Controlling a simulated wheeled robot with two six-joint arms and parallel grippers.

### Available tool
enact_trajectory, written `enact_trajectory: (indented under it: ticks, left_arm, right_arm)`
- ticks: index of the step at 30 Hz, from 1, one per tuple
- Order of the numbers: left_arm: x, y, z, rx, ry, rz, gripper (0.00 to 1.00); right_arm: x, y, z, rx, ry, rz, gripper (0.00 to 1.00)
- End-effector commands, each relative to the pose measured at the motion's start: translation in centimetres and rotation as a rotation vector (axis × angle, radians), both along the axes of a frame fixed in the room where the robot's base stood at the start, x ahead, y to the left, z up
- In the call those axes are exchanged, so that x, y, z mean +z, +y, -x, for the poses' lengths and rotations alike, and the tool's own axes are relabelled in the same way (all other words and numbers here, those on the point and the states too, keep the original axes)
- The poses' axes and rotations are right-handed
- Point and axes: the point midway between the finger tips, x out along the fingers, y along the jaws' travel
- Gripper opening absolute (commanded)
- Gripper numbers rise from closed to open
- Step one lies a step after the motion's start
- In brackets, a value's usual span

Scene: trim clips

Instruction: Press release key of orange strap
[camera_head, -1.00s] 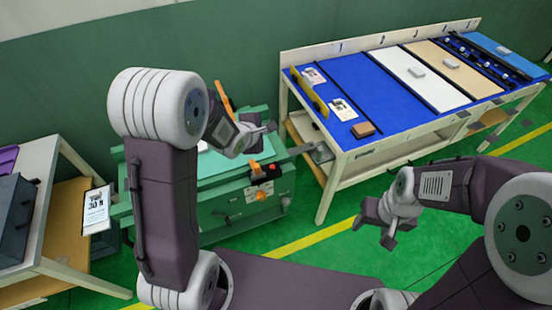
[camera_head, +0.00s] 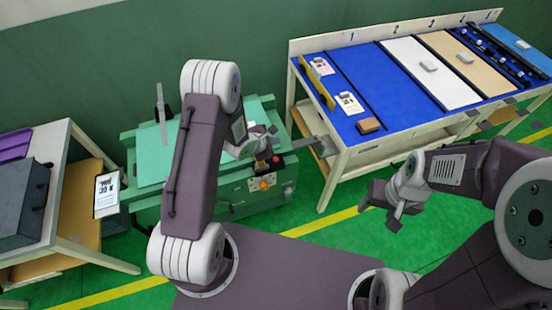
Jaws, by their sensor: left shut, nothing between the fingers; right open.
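The orange strap is not clearly in view; my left arm covers the middle of the green machine (camera_head: 152,170). A small orange-brown part (camera_head: 261,166) shows at the machine's right front, beside a black and red box (camera_head: 284,163). An orange round knob (camera_head: 265,184) is on the front panel below. I cannot tell which part is the release key. My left gripper (camera_head: 270,132) is shut and empty, over the machine's right end, just above the orange-brown part. Whether it touches anything is unclear. My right gripper (camera_head: 380,207) is open and empty, over the floor at right.
A long workbench (camera_head: 335,150) with blue, white and tan panels stands at the back right. A thin grey upright (camera_head: 161,112) rises from the machine.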

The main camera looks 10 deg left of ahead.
Motion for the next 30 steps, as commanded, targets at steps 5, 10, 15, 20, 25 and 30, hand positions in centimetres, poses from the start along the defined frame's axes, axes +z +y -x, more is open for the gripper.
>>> enact_trajectory:
  ticks: [5,10,15,20,25,30]
  left_arm:
    - [-2.0,0.0,0.0,0.0,0.0,0.0,0.0]
    - [-4.3,0.0,0.0,-0.001,0.001,0.0,0.0]
    - [-6.6,0.0,0.0,-0.001,0.0,-0.001,0.0]
    - [-8.2,0.0,0.0,-0.001,0.001,0.0,0.0]
    - [-8.6,0.0,0.0,0.0,0.0,0.0,0.0]
    - [-8.5,0.0,0.0,0.0,0.0,0.0,0.0]
  right_arm:
    - [-2.1,0.0,0.0,0.0,0.0,0.0,0.59]
    - [-4.7,0.0,0.0,0.0,0.0,0.0,0.59]
    - [-7.3,0.0,0.0,0.0,0.0,0.0,0.59]
    - [-8.1,0.0,0.0,0.0,0.0,0.0,0.59]
    - [-8.3,0.0,0.0,0.0,0.0,0.0,0.59]
    - [-8.2,0.0,0.0,0.0,0.0,0.0,0.59]
